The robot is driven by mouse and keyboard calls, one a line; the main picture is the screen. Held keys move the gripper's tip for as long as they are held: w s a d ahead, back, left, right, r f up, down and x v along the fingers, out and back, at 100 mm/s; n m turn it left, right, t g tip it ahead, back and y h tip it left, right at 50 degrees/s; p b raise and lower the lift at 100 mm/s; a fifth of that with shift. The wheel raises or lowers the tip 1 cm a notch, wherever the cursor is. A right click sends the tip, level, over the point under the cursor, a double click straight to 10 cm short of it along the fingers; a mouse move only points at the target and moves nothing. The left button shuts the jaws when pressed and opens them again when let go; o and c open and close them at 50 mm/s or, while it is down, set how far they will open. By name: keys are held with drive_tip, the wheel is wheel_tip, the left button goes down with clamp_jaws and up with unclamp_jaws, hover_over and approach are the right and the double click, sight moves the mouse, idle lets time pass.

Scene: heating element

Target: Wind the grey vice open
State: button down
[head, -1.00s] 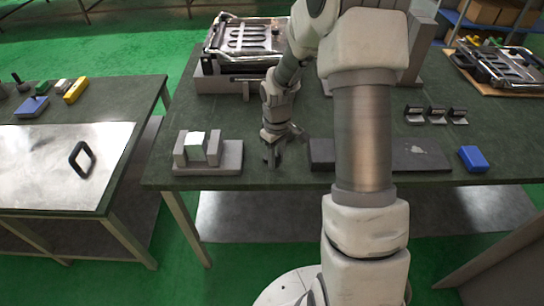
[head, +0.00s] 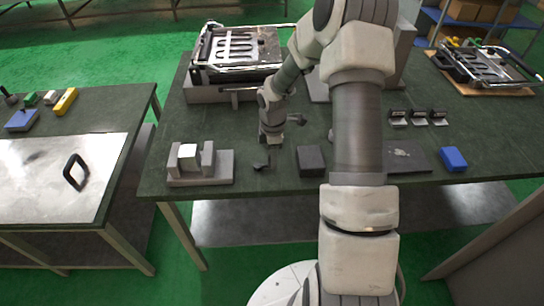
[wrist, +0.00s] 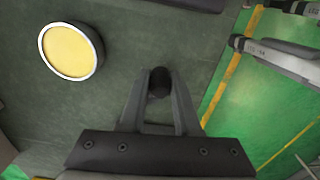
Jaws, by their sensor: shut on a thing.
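The grey vice (head: 200,164) stands near the table's front left edge in the head view. A pale block (head: 188,153) sits between its upright jaws. My gripper (head: 265,155) points down just right of the vice, low over the table. In the wrist view, my gripper's two fingers (wrist: 158,88) converge on a dark round knob (wrist: 159,78) and are shut on it. How the knob joins the vice cannot be made out.
A black block (head: 311,160) stands right of my gripper, with a blue block (head: 453,159) farther right. A metal-framed unit (head: 240,50) lies behind. The wrist view shows a yellow disc (wrist: 72,50) with a metal rim.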

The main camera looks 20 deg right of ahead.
drive_tip(key=shift+w+d+n+p, duration=0.1)
drive_tip(key=shift+w+n+p, duration=0.3)
drive_tip(key=shift+n, duration=0.5)
drive_tip(key=shift+w+r, duration=0.1)
drive_tip(key=c, duration=0.6)
unclamp_jaws()
drive_tip(key=shift+d, duration=0.1)
wheel_tip(320, 180, up, 17)
drive_tip(key=shift+r+p, duration=0.15)
drive_tip(key=shift+p, duration=0.55)
